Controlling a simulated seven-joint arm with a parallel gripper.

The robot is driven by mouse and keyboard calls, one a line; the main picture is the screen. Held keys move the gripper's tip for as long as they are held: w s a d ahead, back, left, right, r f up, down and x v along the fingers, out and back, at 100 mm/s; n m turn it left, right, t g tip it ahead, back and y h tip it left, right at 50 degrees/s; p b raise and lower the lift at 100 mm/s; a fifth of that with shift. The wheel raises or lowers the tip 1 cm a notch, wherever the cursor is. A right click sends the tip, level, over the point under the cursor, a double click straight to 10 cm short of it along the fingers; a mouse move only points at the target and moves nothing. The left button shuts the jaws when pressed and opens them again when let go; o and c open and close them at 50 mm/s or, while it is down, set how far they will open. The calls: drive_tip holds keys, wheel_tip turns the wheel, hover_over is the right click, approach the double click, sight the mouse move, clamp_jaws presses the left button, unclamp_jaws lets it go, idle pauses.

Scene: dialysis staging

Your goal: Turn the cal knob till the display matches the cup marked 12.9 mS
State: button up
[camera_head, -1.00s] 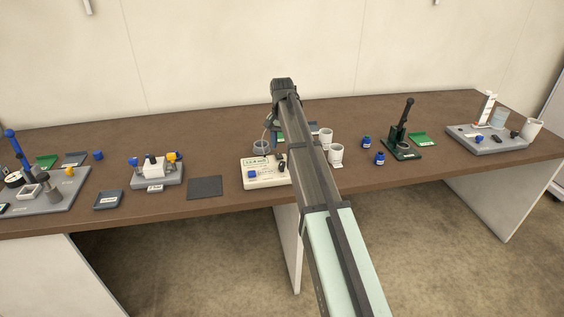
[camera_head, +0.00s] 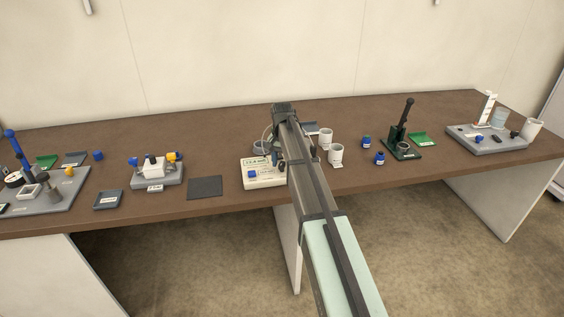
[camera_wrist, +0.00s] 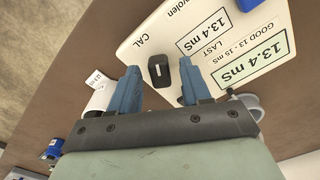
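The cal knob (camera_wrist: 160,71) is a black block with a white mark, beside the printed word CAL on the cream meter (camera_wrist: 145,22). In the wrist view my gripper (camera_wrist: 159,73) is open, its blue fingers on either side of the knob with visible gaps. The green-tinted display (camera_wrist: 250,60) reads 13.4 mS, upside down. The panel marked LAST (camera_wrist: 203,32) also reads 13.4 mS. In the head view the meter (camera_head: 262,182) stands near the table's front edge, partly behind my arm. A white cup (camera_head: 336,155) stands right of it; its label is too small to read.
A second white cup (camera_head: 326,138) stands behind the first. Two blue bottles (camera_head: 379,158) stand farther right. A dark mat (camera_head: 205,187) lies left of the meter, with bare table around it.

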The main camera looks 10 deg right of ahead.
sight(282, 163)
clamp_jaws()
idle(0.4)
drive_tip(key=shift+n, duration=2.9)
drive_tip(key=shift+o, duration=0.4)
unclamp_jaws()
drive_tip(key=shift+r, duration=0.1)
wheel_tip(282, 163, up, 14)
drive_tip(key=shift+f, duration=0.2)
